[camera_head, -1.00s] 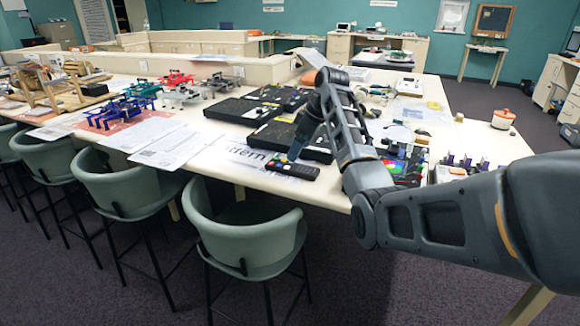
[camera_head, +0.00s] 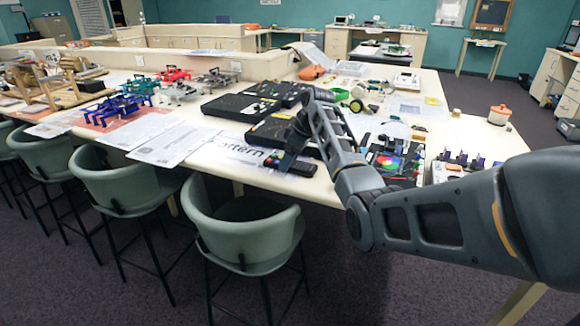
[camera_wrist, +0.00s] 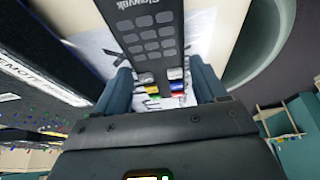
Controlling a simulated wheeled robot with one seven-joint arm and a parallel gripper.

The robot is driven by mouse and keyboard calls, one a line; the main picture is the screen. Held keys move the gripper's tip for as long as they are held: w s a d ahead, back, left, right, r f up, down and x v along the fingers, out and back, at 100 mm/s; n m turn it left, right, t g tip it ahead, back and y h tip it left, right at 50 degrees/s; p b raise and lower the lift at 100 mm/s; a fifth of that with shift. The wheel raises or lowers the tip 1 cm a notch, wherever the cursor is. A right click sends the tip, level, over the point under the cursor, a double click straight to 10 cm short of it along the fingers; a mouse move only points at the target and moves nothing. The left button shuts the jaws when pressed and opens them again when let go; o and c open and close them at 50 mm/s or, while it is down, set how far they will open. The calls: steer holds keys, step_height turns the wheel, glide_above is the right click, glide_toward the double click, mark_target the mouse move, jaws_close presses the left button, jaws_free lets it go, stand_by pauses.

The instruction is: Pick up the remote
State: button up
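The remote (camera_head: 304,169) is dark and lies near the front edge of the long table, with my gripper (camera_head: 283,162) over its left part. In the wrist view, the remote (camera_wrist: 153,32) has grey keys and a few coloured ones, and runs down between the two fingers of my gripper (camera_wrist: 162,88). The fingers stand apart, one on each side of the remote, with pale gaps showing beside it. Its far end runs out of the top of the wrist view. I cannot tell the exact height of the fingertips above the table.
Black cases (camera_head: 243,106) lie just behind the remote. Printed sheets (camera_head: 174,143) are to its left and a colour-wheel board (camera_head: 392,160) to its right. A green chair (camera_head: 243,233) stands at the table's front edge. Blue and red models stand further left.

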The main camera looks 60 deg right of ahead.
steer(key=c, duration=0.8)
steer(key=shift+r, duration=0.15)
